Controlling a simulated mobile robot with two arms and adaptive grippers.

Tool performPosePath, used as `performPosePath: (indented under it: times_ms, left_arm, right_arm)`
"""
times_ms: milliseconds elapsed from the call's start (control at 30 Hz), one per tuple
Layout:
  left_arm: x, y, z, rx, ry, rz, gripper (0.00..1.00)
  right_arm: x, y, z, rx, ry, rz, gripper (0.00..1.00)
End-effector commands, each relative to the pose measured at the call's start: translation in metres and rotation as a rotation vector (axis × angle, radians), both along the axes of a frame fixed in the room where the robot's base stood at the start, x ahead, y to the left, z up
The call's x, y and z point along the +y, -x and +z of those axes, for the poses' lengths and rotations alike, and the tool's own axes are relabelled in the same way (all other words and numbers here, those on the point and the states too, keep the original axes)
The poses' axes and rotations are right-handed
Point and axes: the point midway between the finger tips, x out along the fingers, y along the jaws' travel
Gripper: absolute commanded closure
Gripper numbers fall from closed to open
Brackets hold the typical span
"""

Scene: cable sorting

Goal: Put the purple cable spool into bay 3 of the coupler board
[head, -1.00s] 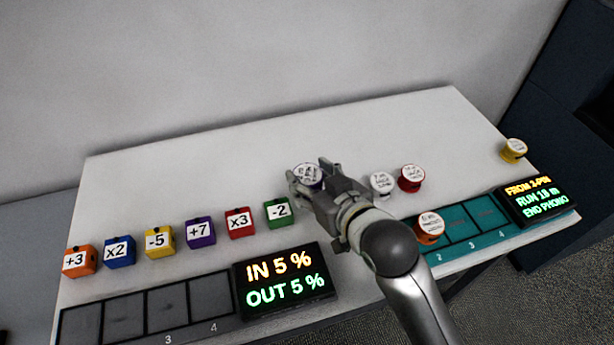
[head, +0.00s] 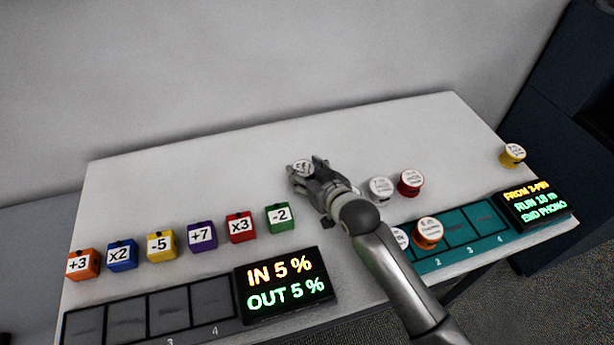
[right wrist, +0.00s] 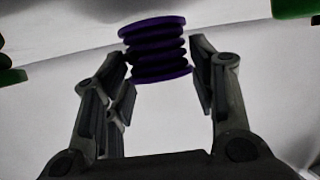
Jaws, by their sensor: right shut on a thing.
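The purple cable spool (right wrist: 155,50) shows in the right wrist view between the two fingers of my right gripper (right wrist: 160,75), which is shut on it. In the head view the spool's white labelled top (head: 302,167) shows at the tips of my right gripper (head: 306,177), left of the loose spools. The teal coupler board (head: 457,258) lies at the front right. Its bay 3 (head: 460,232) is empty, just right of the orange spool (head: 428,231) in bay 2. A white-topped spool (head: 400,238) in bay 1 is partly hidden by my arm. My left gripper is not in view.
A white spool (head: 381,189) and a red spool (head: 410,182) stand behind the board. A yellow spool (head: 512,154) stands at the far right. A lit display (head: 535,203) bounds the board's right end. Several numbered cubes (head: 201,236) and a grey tray (head: 210,304) occupy the left.

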Motion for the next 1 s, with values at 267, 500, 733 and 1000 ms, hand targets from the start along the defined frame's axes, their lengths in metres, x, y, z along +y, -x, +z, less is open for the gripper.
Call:
performPosePath:
  times_ms: [267, 500, 733, 1000]
  left_arm:
    - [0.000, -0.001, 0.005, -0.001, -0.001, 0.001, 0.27]
    - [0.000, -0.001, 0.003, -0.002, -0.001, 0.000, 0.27]
    - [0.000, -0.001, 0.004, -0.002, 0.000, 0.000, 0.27]
    - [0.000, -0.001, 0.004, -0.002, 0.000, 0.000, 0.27]
  right_arm:
    - [0.000, 0.001, -0.018, 0.000, 0.000, 0.001, 0.75]
    - [0.000, 0.001, -0.021, 0.001, 0.000, 0.001, 0.75]
    - [0.000, 0.001, -0.022, 0.003, 0.001, 0.001, 0.26]
    - [0.000, 0.001, -0.021, 0.003, 0.001, 0.001, 0.26]
